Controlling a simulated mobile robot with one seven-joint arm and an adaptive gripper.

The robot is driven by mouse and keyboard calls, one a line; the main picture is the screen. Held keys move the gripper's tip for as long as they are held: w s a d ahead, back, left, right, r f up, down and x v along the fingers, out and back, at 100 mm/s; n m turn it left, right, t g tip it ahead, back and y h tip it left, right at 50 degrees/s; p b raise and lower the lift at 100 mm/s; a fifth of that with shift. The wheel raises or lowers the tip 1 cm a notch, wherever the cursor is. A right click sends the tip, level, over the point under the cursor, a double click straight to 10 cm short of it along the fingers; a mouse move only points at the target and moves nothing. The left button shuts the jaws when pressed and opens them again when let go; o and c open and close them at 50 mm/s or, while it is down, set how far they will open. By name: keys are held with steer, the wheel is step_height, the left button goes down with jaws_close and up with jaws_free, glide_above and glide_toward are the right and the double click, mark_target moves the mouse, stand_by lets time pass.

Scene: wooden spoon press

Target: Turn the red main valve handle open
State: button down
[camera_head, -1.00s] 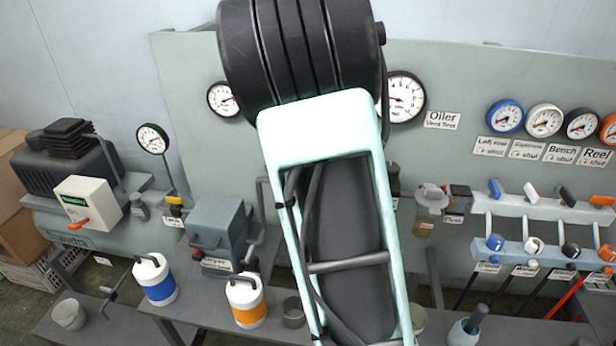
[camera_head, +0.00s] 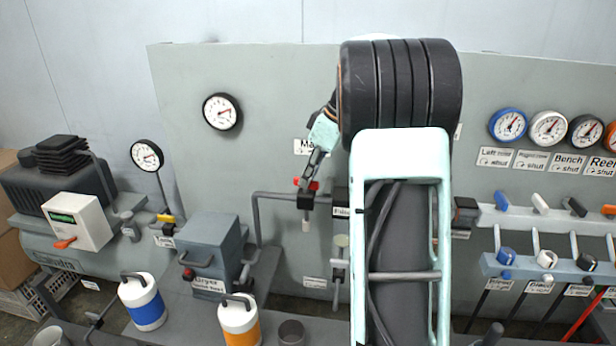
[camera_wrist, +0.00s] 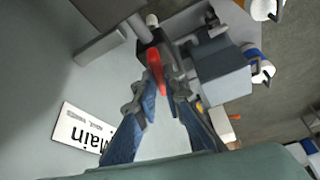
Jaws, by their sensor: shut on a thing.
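The red main valve handle (camera_wrist: 155,66) shows in the wrist view between the fingertips of my gripper (camera_wrist: 160,92). My gripper is shut on it. In the head view the red handle (camera_head: 313,186) is a small red part at the pipe, just below my gripper (camera_head: 307,180). The black valve body (camera_head: 305,200) sits on the grey pipe that rises from the left. The "Main" label (camera_wrist: 82,130) is on the panel beside the gripper in the wrist view. My arm hides the panel to the right of the valve in the head view.
A grey box unit (camera_head: 208,245) stands left of the valve, with a blue-banded canister (camera_head: 143,300) and an orange-banded canister (camera_head: 239,318) in front. A round gauge (camera_head: 222,111) hangs above left. Several coloured valves and gauges line the right.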

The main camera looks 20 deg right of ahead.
steer(key=shift+d+n+g+y+p, duration=0.1)
steer(key=shift+n+g+y+p, duration=0.3)
steer(key=shift+n, duration=1.1)
steer(key=c, duration=2)
jaws_free()
steer(key=v, duration=1.2)
steer(key=shift+w, duration=0.15)
